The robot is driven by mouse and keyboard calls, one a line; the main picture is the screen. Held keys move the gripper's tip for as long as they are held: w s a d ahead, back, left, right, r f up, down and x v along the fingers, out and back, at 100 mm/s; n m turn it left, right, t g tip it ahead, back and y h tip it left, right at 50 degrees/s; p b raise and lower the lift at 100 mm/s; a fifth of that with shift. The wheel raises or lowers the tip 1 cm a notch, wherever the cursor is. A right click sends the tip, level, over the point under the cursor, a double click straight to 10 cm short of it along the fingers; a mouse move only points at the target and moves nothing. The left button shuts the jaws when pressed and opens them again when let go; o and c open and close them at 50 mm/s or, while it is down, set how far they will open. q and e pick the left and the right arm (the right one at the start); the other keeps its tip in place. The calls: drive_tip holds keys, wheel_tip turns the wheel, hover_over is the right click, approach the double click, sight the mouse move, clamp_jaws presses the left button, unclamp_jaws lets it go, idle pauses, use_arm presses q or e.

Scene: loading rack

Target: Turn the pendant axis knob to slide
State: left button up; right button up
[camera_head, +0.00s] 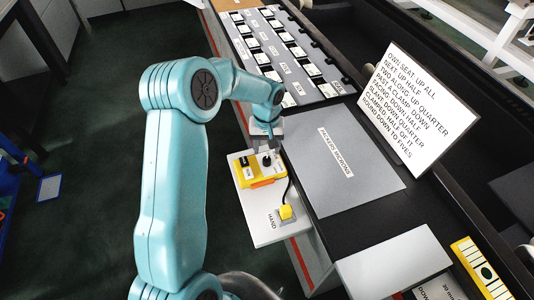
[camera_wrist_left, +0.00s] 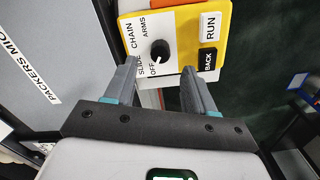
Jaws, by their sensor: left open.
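The yellow pendant (camera_head: 273,174) lies on a white shelf beside the rack, partly covered by my left gripper in the head view. In the left wrist view the pendant (camera_wrist_left: 183,30) shows its black round axis knob (camera_wrist_left: 160,49). Labels around the knob read CHAIN, ARMS, OFF and a partly hidden SLIDE. The knob's white mark appears to point towards OFF. My left gripper (camera_head: 267,146) is over the pendant; in the wrist view its open fingers (camera_wrist_left: 160,72) lie left and right of the knob's line, with nothing between them. My right gripper is not in view.
A white RUN button (camera_wrist_left: 210,27) and a black BACK button (camera_wrist_left: 207,60) sit right of the knob. A yellow HAND button (camera_head: 286,212) is on the shelf. A grey packers panel (camera_head: 340,165) and a sign board (camera_head: 420,105) stand to the right.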

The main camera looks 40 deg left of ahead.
sight(266, 158)
use_arm(q)
wheel_tip(266, 158, down, 5)
drive_tip(key=shift+s+r+p, duration=0.1)
drive_tip(key=shift+r+p, duration=0.05)
drive_tip(key=shift+p, duration=0.25)
drive_tip(key=shift+f, duration=0.25)
drive_tip(key=shift+s+d+r, duration=0.15)
drive_tip(key=shift+d+r, duration=0.05)
drive_tip(key=shift+r, duration=0.05)
drive_tip(key=shift+c, duration=0.4)
drive_tip(key=shift+a+f, duration=0.1)
clamp_jaws()
